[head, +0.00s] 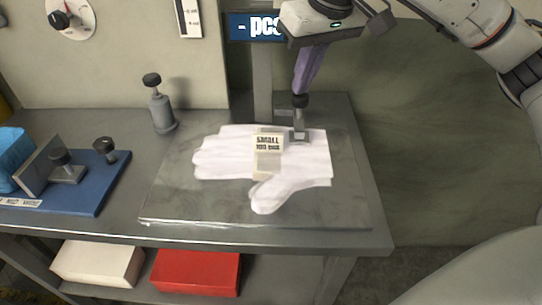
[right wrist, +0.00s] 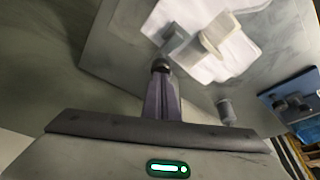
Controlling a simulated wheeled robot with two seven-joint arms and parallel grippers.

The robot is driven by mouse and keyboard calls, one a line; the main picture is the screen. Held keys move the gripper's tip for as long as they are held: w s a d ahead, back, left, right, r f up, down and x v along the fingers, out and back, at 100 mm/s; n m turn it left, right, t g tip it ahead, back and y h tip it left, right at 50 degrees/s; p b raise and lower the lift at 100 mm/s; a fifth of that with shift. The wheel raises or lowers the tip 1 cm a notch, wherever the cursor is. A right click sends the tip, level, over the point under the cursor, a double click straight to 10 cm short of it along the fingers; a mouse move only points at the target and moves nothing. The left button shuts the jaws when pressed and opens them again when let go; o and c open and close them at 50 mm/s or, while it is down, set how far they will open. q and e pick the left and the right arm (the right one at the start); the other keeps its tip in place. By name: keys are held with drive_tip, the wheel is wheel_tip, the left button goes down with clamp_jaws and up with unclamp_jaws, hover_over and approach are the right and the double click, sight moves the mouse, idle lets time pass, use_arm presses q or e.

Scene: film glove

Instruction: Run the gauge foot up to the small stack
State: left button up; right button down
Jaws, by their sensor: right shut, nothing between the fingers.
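The small stack (head: 225,153) is a flat pile of white gloves with a printed paper band (head: 268,143) around it; it also shows in the right wrist view (right wrist: 238,58). The gauge foot (head: 299,135) is a small grey metal piece with a black knob on top, at the cuff end of the stack by its back edge. I cannot tell whether foot and gloves touch. My right gripper (head: 301,92) has purple fingers, shut and empty, pointing down with the tips at the knob; they also show in the right wrist view (right wrist: 161,78). My left gripper is out of view.
The gloves lie on a grey plate (head: 180,205) on the bench. A post with a "pcs" display (head: 252,27) stands behind. A grey knobbed cylinder (head: 161,108) and a blue fixture (head: 85,190) are left. White (head: 98,262) and red (head: 196,271) boxes sit below.

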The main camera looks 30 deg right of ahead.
drive_tip(key=shift+f, duration=0.4)
idle(0.5)
